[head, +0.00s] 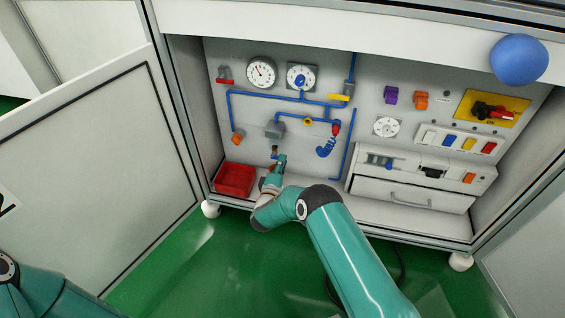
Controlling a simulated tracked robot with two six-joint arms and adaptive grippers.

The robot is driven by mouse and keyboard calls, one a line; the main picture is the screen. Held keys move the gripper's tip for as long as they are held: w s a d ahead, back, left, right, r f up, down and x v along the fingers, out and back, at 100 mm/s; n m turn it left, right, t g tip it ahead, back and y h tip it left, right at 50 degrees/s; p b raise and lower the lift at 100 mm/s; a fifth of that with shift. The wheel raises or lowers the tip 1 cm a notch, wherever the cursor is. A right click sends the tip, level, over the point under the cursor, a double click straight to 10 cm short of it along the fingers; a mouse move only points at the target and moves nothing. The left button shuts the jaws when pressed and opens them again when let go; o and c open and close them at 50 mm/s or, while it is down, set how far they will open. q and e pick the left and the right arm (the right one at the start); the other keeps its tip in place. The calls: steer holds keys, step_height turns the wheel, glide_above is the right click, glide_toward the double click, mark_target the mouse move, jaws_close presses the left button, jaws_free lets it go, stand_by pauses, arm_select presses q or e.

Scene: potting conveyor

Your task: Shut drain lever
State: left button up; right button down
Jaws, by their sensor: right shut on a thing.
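My right arm reaches in from the bottom to the back panel of the open cabinet. My right gripper (278,163) is small in the picture, low on the panel, just below a grey box fitting (275,130) on the blue pipework. It is shut on a small part there, which looks like the drain lever. The gripper hides most of this part, and its angle cannot be told. A small brown and dark piece (275,149) shows just above the fingers. My left gripper is out of view; only part of that arm shows at the lower left.
A red bin (235,180) stands close left of the right gripper. A drawer unit (412,194) stands right. A blue ball (519,60) is at upper right.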

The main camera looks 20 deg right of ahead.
steer(key=shift+s+d+f+m, duration=0.15)
steer(key=shift+d+f+m, duration=0.15)
steer(key=shift+f, duration=0.1)
steer(key=c, duration=1.2)
jaws_free()
steer(key=shift+a, duration=0.1)
steer(key=shift+o, duration=0.2)
steer(key=shift+r, duration=0.15)
steer(key=shift+a, duration=0.1)
steer(key=v, duration=1.2)
